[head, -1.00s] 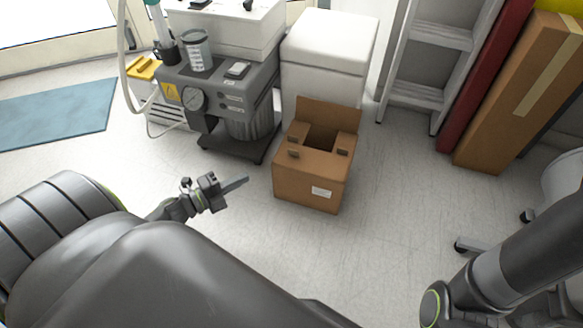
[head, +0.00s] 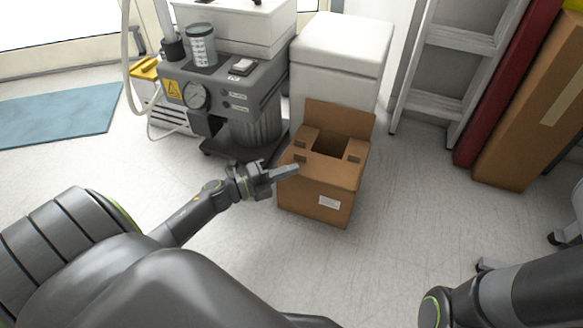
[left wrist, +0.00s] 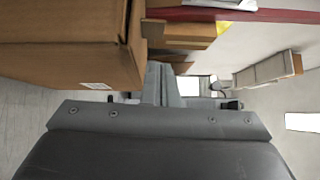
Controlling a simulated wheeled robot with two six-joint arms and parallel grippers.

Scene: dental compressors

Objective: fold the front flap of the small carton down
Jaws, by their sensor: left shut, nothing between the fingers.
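The small brown carton (head: 313,203) stands on the floor in the head view, a white label on its front face. Its back flap (head: 340,118) stands up, and a dark opening shows in the top. The front flap (head: 330,173) appears as a lighter band along the front top edge; its exact angle is hard to tell. My left gripper (head: 287,171) is shut and empty, its tips at the carton's left front top corner; I cannot tell whether they touch. In the left wrist view the carton (left wrist: 70,60) fills the upper left, beside the gripper fingers (left wrist: 162,84). My right gripper is out of view.
A grey compressor unit (head: 225,95) stands behind and left of the carton, and a white cabinet (head: 340,50) directly behind it. A ladder (head: 440,65) and tall brown box (head: 530,110) lean at right.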

